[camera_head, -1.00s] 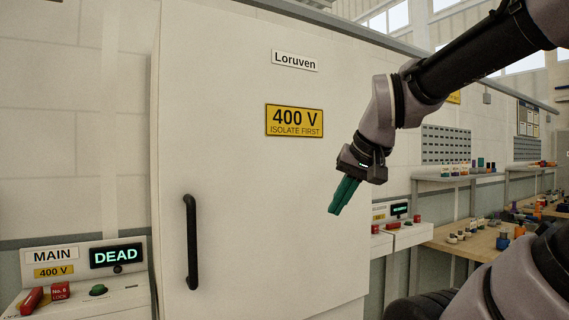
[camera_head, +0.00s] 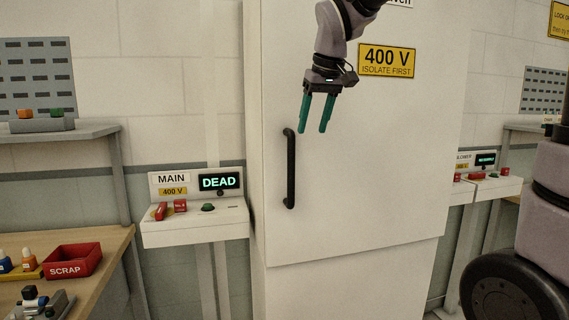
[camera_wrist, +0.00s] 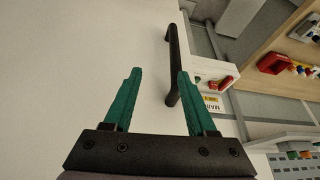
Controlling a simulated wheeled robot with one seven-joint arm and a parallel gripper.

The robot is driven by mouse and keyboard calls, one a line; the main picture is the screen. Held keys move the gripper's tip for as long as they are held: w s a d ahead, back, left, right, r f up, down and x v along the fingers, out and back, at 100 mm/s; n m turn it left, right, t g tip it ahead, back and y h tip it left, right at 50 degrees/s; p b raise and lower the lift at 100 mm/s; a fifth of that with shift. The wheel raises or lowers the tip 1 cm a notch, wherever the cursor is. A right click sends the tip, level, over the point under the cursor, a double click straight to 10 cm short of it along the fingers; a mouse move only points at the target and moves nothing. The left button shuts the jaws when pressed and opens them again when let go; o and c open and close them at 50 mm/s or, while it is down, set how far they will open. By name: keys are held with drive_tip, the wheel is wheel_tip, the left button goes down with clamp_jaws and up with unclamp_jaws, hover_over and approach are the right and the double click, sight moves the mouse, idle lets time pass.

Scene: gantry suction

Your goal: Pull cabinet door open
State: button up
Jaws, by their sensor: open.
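The tall white cabinet door (camera_head: 370,180) is shut and carries a yellow 400 V sign (camera_head: 387,61). Its black vertical bar handle (camera_head: 289,168) is near the door's left edge. My gripper (camera_head: 315,130) is open and empty, with two green fingers pointing down, just above and slightly right of the handle's top in the head view. In the wrist view the handle (camera_wrist: 174,65) runs upward beyond my fingers (camera_wrist: 157,75), close to the right finger, which overlaps its line. I cannot tell the depth gap to the handle; nothing is between the fingers except door surface.
A MAIN panel (camera_head: 194,229) with a DEAD display stands left of the cabinet. A workbench (camera_head: 95,265) with a red SCRAP bin (camera_head: 72,261) is at the far left. Another panel (camera_head: 486,186) stands right of the cabinet. Floor in front is mostly out of view.

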sight(293, 152)
drive_tip(key=shift+n, duration=0.4)
drive_tip(key=w+a+f, duration=0.1)
drive_tip(key=f, duration=0.2)
drive_tip(key=w+a+f, duration=0.1)
drive_tip(key=a+f, duration=0.1)
drive_tip(key=f, duration=0.2)
drive_tip(key=w+a+f, duration=0.2)
drive_tip(key=f, duration=0.1)
drive_tip(key=shift+a+f, duration=0.15)
drive_tip(key=shift+f, duration=0.1)
drive_tip(key=shift+c, duration=0.4)
clamp_jaws()
idle(0.5)
